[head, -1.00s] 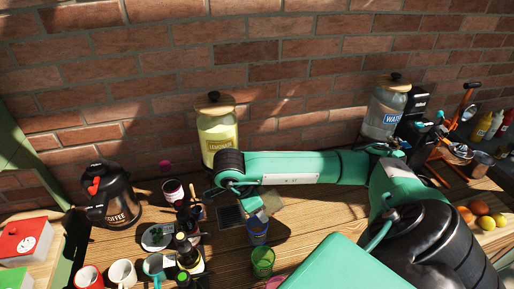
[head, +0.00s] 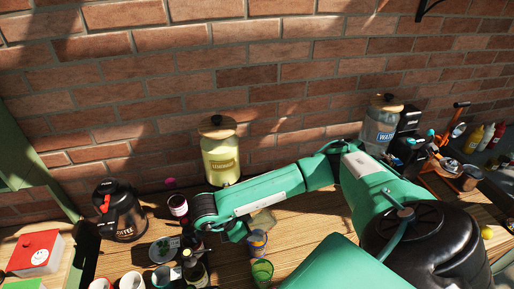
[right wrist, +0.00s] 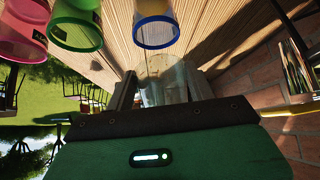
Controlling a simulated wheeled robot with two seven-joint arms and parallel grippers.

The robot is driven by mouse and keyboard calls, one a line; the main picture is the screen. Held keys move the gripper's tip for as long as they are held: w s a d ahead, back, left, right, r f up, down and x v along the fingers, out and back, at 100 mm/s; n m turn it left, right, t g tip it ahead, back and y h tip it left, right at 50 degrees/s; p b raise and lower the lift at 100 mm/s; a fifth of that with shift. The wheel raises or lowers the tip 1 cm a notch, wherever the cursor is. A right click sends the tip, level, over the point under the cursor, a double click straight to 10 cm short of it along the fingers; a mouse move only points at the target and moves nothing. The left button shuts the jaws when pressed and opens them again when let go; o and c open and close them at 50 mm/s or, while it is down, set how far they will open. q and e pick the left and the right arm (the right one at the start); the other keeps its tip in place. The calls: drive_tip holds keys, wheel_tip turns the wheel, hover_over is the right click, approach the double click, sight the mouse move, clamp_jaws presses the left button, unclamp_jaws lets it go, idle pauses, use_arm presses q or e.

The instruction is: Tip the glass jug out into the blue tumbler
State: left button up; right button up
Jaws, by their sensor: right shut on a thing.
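The clear glass jug (right wrist: 168,82) is between the fingers of my right gripper (right wrist: 160,92) in the right wrist view. The gripper is shut on it. The blue tumbler (right wrist: 155,22) is just beyond the jug there, with its blue rim close to the jug. In the head view the blue tumbler (head: 257,245) stands on the table beside my right gripper (head: 236,230). A pale, see-through shape by the gripper there may be the jug; its outline is unclear. I cannot tell whether liquid is flowing. My left gripper is not in view.
A green tumbler (head: 262,272) stands in front of the blue one; a pink tumbler (right wrist: 22,35) shows beyond it in the wrist view. Dark bottles (head: 194,268) and mugs crowd the left. A lemonade jar (head: 220,155) stands behind, before the brick wall.

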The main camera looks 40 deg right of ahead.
drive_tip(key=shift+s+d+f+y+b, duration=0.1)
drive_tip(key=shift+s+d+y+b, duration=0.1)
drive_tip(key=shift+d+y+b, duration=0.1)
drive_tip(key=shift+d+r, duration=0.1)
drive_tip(key=shift+r, duration=0.15)
drive_tip(key=shift+w, duration=0.1)
